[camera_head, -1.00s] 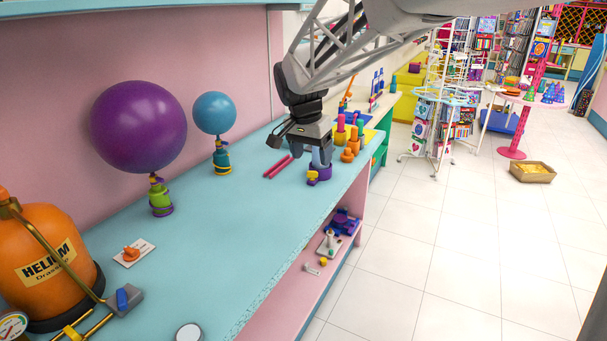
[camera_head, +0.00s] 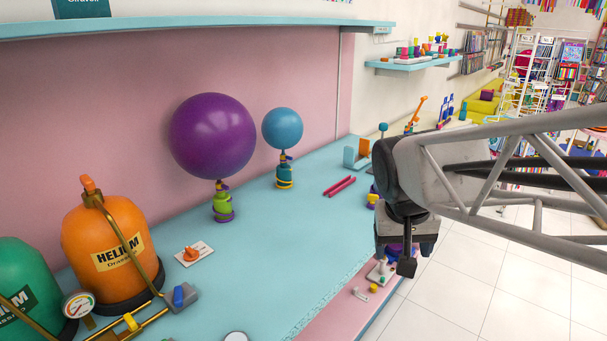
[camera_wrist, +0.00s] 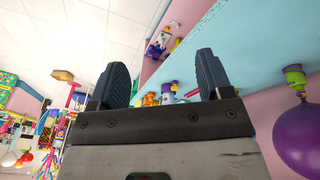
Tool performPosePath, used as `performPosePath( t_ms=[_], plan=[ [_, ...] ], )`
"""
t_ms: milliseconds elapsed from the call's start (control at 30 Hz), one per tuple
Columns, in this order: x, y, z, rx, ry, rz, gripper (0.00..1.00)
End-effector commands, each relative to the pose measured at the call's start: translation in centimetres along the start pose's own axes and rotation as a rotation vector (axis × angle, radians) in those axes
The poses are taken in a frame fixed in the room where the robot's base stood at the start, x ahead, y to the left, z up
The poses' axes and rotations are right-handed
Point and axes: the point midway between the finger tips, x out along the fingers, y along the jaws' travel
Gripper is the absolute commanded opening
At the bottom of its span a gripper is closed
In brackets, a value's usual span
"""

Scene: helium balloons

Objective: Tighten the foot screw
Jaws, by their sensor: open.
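My gripper (camera_head: 405,245) hangs over the front edge of the turquoise counter at the right, in front of the lower shelf. In the wrist view its two dark fingers (camera_wrist: 163,75) stand wide apart with nothing between them. A purple foot with yellow on it (camera_head: 373,200) shows beside my arm at the counter's edge, mostly hidden. In the wrist view a pale and purple piece (camera_wrist: 168,93) sits on the counter beyond the fingers. I cannot make out which part is the foot screw.
A purple balloon (camera_head: 213,137) and a blue balloon (camera_head: 282,129) stand on weighted feet. Two pink sticks (camera_head: 340,186) lie behind my gripper. An orange helium tank (camera_head: 108,250) stands at the left. Small parts (camera_head: 380,272) lie on the lower shelf. The counter's middle is mostly clear.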

Motion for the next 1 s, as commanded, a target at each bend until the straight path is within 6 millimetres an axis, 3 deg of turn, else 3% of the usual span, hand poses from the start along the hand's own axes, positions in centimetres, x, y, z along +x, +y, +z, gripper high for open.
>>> performPosePath(
  t_ms=[200,467,667,1000],
  plan=[
    [1.1,1.4,1.4,-0.187,0.036,0.070,0.72],
    [2.3,3.2,-0.5,-0.398,0.063,0.197,0.72],
    [3.2,4.8,-4.2,-0.582,0.076,0.331,0.72],
    [5.8,7.0,-14.8,-0.978,0.079,0.616,0.72]
  ],
)
